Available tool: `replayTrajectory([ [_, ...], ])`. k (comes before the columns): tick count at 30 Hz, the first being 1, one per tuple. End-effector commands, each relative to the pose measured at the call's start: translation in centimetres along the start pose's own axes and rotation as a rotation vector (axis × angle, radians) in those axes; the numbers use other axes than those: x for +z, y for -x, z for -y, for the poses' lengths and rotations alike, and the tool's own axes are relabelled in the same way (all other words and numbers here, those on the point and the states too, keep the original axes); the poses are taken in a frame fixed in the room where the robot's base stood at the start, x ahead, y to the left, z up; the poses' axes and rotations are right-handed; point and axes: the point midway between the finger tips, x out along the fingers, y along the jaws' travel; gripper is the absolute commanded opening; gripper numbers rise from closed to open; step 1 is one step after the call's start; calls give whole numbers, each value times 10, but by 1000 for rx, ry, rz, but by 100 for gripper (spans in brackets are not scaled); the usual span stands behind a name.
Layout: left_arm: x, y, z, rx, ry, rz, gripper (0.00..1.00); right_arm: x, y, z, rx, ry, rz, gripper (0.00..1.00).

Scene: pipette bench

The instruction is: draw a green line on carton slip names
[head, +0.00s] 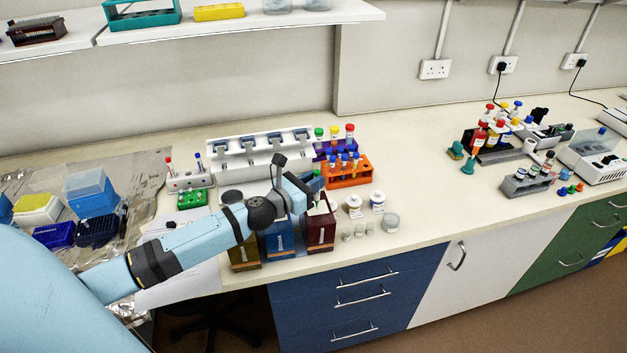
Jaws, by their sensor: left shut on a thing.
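Three cartons stand in a row near the bench's front edge: an olive one (245,262), a blue one (280,247) and a maroon one (321,236). Pale slips show on them, too small to read. My left arm reaches in over the olive and blue cartons and partly hides them. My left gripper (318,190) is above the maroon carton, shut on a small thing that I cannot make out. I cannot tell whether that thing touches the carton. A small white holder (190,181) with red-topped and blue-topped upright items stands behind left. My right gripper is out of view.
An orange rack (347,174) of blue-capped tubes stands close behind the gripper, with a white pipette stand (232,158) to its left. Small white jars (353,204) stand to its right. A shelf (240,24) hangs above.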

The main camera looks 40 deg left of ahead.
Motion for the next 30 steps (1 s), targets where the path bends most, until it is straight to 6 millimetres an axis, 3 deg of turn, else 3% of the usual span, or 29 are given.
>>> replayTrajectory([
  [30,-1,3,5,0,2,-3,0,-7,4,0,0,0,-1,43],
])
